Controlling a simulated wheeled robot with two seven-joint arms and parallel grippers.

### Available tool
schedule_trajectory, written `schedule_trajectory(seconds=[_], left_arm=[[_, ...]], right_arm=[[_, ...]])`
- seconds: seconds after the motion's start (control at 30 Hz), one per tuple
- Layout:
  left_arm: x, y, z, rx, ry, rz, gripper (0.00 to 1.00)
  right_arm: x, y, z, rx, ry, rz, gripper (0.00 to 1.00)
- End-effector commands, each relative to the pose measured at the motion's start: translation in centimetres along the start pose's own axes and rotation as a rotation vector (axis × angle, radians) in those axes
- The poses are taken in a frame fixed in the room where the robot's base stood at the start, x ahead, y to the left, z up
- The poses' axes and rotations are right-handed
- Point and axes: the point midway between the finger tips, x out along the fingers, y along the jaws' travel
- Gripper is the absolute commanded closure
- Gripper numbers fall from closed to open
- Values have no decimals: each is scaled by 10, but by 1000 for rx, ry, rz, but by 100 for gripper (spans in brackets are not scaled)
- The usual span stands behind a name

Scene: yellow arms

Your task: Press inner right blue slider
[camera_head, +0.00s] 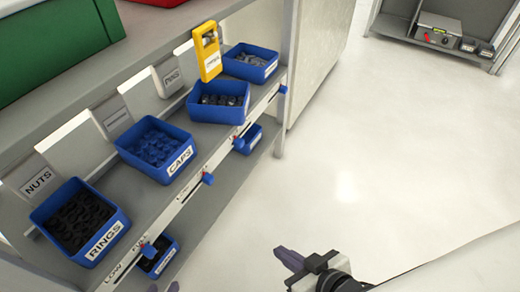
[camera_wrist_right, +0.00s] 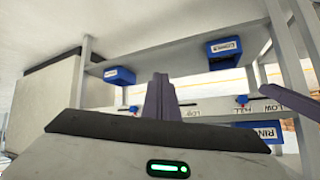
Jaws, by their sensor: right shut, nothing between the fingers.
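Several blue sliders sit along the white rail on the shelf's front edge. The inner right slider (camera_head: 239,143) is below the bin of dark parts, between the slider (camera_head: 208,179) near the CAPS bin and the far right slider (camera_head: 283,89). My right gripper (camera_head: 281,254) is at the lower middle over the floor, shut and empty, clear of the rail. Only a purple tip of my left gripper (camera_head: 174,287) shows at the bottom edge.
Blue bins of RINGS (camera_head: 82,222) and CAPS (camera_head: 157,150) stand on the shelf behind the rail. A yellow device (camera_head: 207,52) stands near the far bins. Another blue slider (camera_head: 148,250) is nearest. The floor (camera_head: 350,160) right of the shelf is clear.

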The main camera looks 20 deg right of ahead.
Motion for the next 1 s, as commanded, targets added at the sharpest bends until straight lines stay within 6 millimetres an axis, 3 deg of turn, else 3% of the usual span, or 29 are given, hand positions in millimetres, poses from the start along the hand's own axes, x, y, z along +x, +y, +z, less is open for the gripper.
schedule_trajectory(seconds=[0.13, 0.33, 0.37, 0.57, 0.7, 0.83, 1.0], left_arm=[[0, 0, 2, -1, -5, 0, 67], [7, 0, 14, -1, -25, 5, 34], [10, 1, 12, 4, -29, 10, 34], [21, 5, 11, 13, -48, 31, 34], [30, 9, 15, 19, -72, 50, 34], [36, 12, 17, 26, -93, 66, 34], [38, 15, 18, 32, -111, 77, 34]], right_arm=[[2, 0, -5, -2, 11, 0, 100], [13, 9, -2, -68, -13, 15, 100], [19, 12, -4, -111, -9, 19, 100], [77, 27, -41, -584, 197, 54, 100], [119, 39, -80, -1045, 406, 145, 100], [140, 48, -114, -1433, 577, 269, 100], [148, 54, -136, -1692, 692, 381, 100]])
